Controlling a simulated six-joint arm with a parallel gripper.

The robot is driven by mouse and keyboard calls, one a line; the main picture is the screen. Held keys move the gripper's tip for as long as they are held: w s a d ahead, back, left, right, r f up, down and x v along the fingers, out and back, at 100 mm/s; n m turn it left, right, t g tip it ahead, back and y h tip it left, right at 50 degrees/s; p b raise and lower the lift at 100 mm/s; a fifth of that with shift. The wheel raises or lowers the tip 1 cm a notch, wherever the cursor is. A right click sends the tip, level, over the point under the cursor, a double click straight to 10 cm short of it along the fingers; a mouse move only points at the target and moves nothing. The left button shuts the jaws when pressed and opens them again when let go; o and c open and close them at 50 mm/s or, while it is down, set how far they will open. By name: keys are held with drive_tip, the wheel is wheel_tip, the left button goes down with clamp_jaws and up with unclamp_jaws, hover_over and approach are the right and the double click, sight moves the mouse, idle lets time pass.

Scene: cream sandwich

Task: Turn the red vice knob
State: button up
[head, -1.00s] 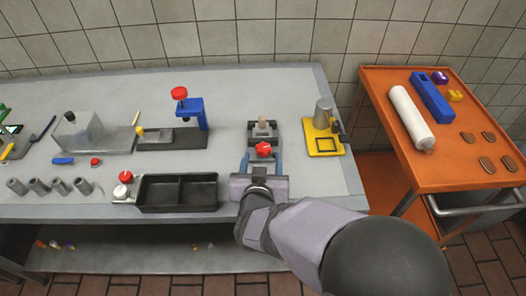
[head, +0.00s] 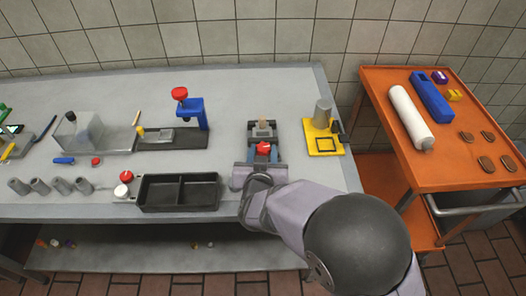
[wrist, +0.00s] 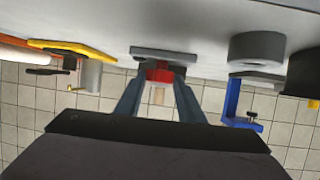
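The red vice knob (head: 263,147) sits at the front of a small grey vice (head: 262,131) on the table. The vice holds a light wooden piece (head: 263,124) upright between its jaws. My gripper (head: 263,153) reaches in from the front edge, with one blue-grey finger on each side of the knob. In the wrist view, the fingertips (wrist: 160,78) close in on both sides of the red knob (wrist: 160,70) and appear to touch it. The knob's front face is partly hidden by the fingers and hand.
A black two-part tray (head: 178,207) lies left of my gripper. A blue clamp with a red top (head: 193,112) stands behind it. A yellow stand with a metal cup (head: 324,146) is to the right. An orange cart (head: 455,160) stands beyond the table's right end.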

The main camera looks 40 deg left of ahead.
drive_tip(key=shift+s+a+r+m+t+p, duration=0.1)
drive_tip(key=shift+r+m+t+p, duration=0.2)
drive_tip(key=shift+p, duration=0.5)
drive_tip(key=shift+s+a+r+m+t+h+p, duration=0.15)
drive_tip(key=shift+m+t+h+p, duration=0.15)
drive_tip(key=shift+m+h+p, duration=0.55)
drive_tip(key=m+t+h+p, duration=0.1)
drive_tip(key=p, duration=0.1)
drive_tip(key=shift+a+h+p, duration=0.2)
drive_tip(key=shift+h+p, duration=0.15)
drive_tip(key=shift+f+m+h+p, duration=0.25)
drive_tip(key=shift+m+h+p, duration=0.05)
drive_tip(key=shift+m+h, duration=0.35)
drive_tip(key=o, duration=1)
drive_tip(key=shift+f, duration=0.1)
drive_tip(key=shift+o, duration=0.2)
